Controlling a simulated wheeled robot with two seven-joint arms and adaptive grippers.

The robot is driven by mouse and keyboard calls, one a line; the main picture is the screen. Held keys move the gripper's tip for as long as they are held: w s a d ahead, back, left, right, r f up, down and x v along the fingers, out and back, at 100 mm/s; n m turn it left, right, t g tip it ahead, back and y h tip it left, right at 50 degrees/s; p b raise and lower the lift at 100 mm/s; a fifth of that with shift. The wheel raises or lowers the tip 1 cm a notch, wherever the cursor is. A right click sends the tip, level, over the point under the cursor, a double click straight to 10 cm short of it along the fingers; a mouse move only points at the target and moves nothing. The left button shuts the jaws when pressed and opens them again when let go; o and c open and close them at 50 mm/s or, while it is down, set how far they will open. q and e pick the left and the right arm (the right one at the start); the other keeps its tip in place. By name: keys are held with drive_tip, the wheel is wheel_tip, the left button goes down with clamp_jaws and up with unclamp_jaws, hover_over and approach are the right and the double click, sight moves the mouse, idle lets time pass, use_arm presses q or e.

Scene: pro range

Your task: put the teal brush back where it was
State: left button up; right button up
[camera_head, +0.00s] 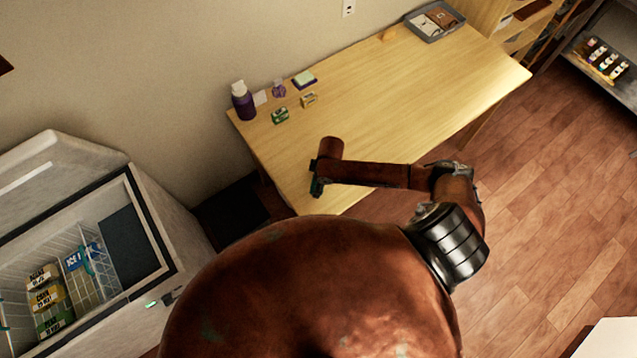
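One of my arms, seemingly the right, reaches over the left end of the wooden table. Its gripper (317,186) is small, dark and partly hidden by the wrist, near the table's front left edge. A small teal-green patch shows at its tip. I cannot tell whether this is the teal brush or part of the gripper, nor whether the fingers are open or shut. No teal brush can be clearly made out elsewhere. My other gripper is not in view.
The table (420,100) holds a purple bottle (243,101), a green box (280,116), a yellow box (309,100), a sponge-like block (304,79) and a grey tray (458,27). Its middle is clear. An open chest freezer (168,225) with baskets stands left.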

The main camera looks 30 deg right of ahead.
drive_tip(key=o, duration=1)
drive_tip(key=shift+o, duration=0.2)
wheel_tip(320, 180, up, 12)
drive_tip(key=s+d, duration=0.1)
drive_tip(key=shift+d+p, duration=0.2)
drive_tip(key=shift+p, duration=0.1)
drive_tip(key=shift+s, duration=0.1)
